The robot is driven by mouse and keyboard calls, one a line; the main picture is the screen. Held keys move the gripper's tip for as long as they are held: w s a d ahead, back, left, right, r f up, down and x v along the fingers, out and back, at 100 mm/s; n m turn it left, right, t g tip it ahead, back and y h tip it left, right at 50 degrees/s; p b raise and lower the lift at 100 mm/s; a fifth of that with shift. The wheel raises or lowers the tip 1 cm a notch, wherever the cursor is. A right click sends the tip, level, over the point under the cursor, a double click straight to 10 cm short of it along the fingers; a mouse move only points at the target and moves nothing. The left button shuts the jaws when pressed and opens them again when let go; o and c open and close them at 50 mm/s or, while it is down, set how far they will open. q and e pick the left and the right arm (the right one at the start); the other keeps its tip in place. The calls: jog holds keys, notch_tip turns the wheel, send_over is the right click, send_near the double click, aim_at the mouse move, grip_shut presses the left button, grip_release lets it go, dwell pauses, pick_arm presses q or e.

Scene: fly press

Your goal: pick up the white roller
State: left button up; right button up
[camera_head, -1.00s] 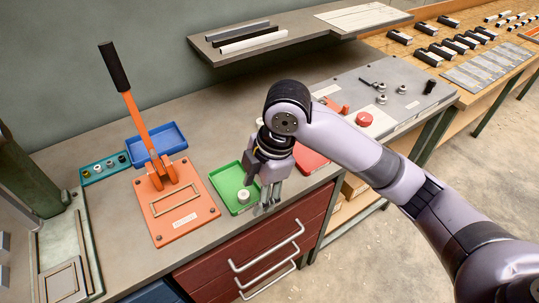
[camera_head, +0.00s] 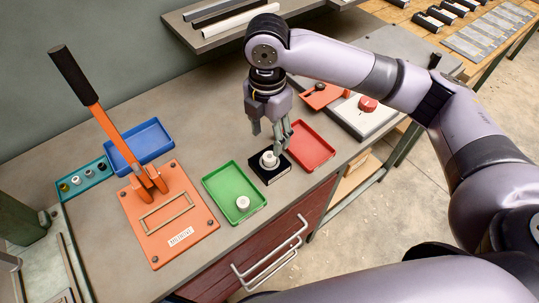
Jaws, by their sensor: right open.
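A white cylindrical piece (camera_head: 243,203) stands in the green tray (camera_head: 208,182). Another white round piece (camera_head: 268,160) stands on a small black block (camera_head: 284,170) between the green tray and a red tray. I cannot tell for sure which one is the white roller. My right gripper (camera_head: 270,138) is open, pointing down, just above and behind the white piece on the block. Its fingers are close to that piece, and I cannot tell whether they touch it. My left gripper is not in view.
An orange press (camera_head: 180,238) with a raised black-tipped lever stands left of the green tray. A blue tray (camera_head: 165,135) and a teal holder (camera_head: 56,192) with several small pieces are behind it. The red tray (camera_head: 322,150) is right of the block. A shelf (camera_head: 205,42) overhangs the back.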

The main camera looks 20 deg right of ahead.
aim_at(269, 157)
notch_tip(269, 157, down, 3)
jog(key=shift+w+f, duration=0.1)
jog(key=shift+f, duration=0.15)
notch_tip(269, 157, down, 4)
jog(key=shift+d+f+p, duration=0.1)
jog(key=shift+f+p, duration=0.15)
jog(key=shift+p, duration=0.7)
jog(key=shift+f, duration=0.25)
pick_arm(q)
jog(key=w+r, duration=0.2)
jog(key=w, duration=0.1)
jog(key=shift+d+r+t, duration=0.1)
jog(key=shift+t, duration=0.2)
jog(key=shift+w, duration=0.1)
pick_arm(e)
jog(key=shift+c, duration=0.5)
jog(key=c, duration=0.4)
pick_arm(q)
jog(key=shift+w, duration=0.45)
pick_arm(e)
jog(key=c, duration=0.6)
jog(key=shift+o, duration=0.2)
jog(key=shift+r, duration=0.1)
